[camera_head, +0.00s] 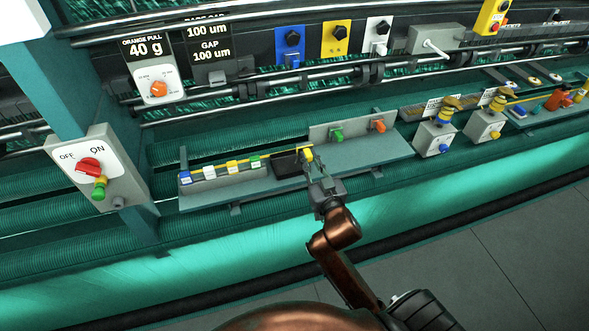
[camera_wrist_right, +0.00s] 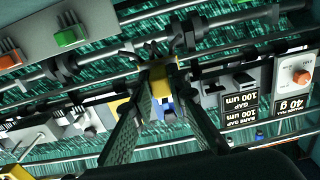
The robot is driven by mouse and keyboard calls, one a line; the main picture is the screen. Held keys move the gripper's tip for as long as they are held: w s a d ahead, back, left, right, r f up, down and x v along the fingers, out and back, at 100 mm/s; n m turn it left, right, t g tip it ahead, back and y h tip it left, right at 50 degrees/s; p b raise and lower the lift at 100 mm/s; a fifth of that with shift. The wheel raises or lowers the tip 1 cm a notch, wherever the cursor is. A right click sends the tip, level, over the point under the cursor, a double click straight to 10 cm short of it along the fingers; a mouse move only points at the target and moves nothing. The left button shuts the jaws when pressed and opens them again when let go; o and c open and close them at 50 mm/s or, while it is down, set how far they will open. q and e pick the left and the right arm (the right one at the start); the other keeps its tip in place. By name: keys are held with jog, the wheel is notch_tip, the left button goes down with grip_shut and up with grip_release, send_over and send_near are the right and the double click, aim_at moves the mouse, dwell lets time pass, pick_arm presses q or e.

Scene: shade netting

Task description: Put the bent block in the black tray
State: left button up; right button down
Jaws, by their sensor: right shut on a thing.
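My right gripper (camera_head: 313,170) is above the grey shelf near its front edge, beside the black tray (camera_head: 288,164). It is shut on a small yellow piece, which looks like the bent block (camera_head: 307,153). In the right wrist view the yellow block (camera_wrist_right: 157,74) shows between the fingertips (camera_wrist_right: 164,76); its bend is hard to make out. In the head view the block is at the tray's right end; I cannot tell whether it touches the tray. My left gripper is not in view.
A row of small coloured blocks (camera_head: 233,168) lies left of the tray. A red OFF/ON switch (camera_head: 88,167) is at far left. The shelf's right part (camera_head: 372,165) is bare.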

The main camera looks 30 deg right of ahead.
jog(key=w+f, duration=0.4)
jog(key=w+a+f, duration=0.1)
jog(key=w+f, duration=0.1)
jog(key=shift+w+a+f+b, duration=0.1)
jog(key=shift+w+f+b, duration=0.1)
jog(key=shift+w+b, duration=0.1)
jog(key=shift+w+f, duration=0.15)
jog(key=shift+f, duration=1.6)
jog(key=shift+f, duration=0.1)
jog(key=c, duration=1.8)
grip_release()
jog(key=shift+c, duration=0.2)
jog(key=shift+r, duration=0.2)
jog(key=b+v, duration=0.1)
jog(key=v, duration=1.1)
jog(key=shift+b, duration=0.35)
